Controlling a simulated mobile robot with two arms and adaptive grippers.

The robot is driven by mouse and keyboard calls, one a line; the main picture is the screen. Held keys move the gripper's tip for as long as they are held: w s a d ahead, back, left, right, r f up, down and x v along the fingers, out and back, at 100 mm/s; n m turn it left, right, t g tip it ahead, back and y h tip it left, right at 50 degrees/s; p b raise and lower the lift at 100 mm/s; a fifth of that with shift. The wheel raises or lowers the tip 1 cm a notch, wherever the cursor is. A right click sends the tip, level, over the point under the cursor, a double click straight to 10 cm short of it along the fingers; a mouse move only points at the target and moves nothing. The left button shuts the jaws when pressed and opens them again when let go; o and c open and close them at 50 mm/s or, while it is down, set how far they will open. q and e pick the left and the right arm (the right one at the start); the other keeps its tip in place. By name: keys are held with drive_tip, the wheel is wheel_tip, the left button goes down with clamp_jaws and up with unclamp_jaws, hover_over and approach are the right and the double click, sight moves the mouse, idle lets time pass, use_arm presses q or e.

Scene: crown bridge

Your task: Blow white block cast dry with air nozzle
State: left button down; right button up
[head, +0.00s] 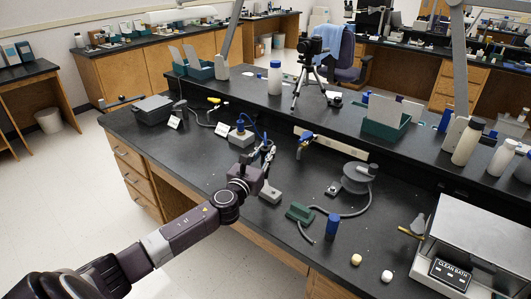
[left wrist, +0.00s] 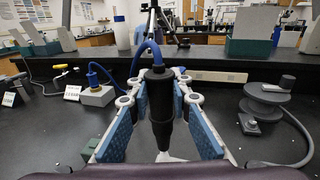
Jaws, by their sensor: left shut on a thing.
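My left gripper (head: 266,158) is shut on a black air nozzle (left wrist: 158,108). In the left wrist view, its blue-padded fingers (left wrist: 160,112) stand on either side of the nozzle. A blue hose (left wrist: 136,68) runs from the nozzle's top to a grey box with a blue fitting (head: 240,138). A pale block (head: 270,195), likely the white block cast, lies on the black bench just below and in front of the gripper. In the left wrist view a whitish patch (left wrist: 170,156) shows below the nozzle tip, mostly hidden. My right gripper is not in view.
A raised shelf with a tripod (head: 308,75) runs behind. The front-left bench top is clear.

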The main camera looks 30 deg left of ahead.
use_arm(q)
drive_tip(key=shift+d, duration=0.15)
drive_tip(key=shift+s+d+p, duration=0.15)
drive_tip(key=shift+d+p, duration=0.25)
drive_tip(key=shift+d, duration=0.6)
drive_tip(key=shift+s+d+p, duration=0.1)
drive_tip(key=shift+d+p, duration=0.3)
drive_tip(key=shift+d, duration=0.6)
idle(0.7)
drive_tip(key=shift+r, duration=0.1)
wheel_tip(320, 180, up, 6)
drive_tip(key=p, duration=0.6)
idle(0.3)
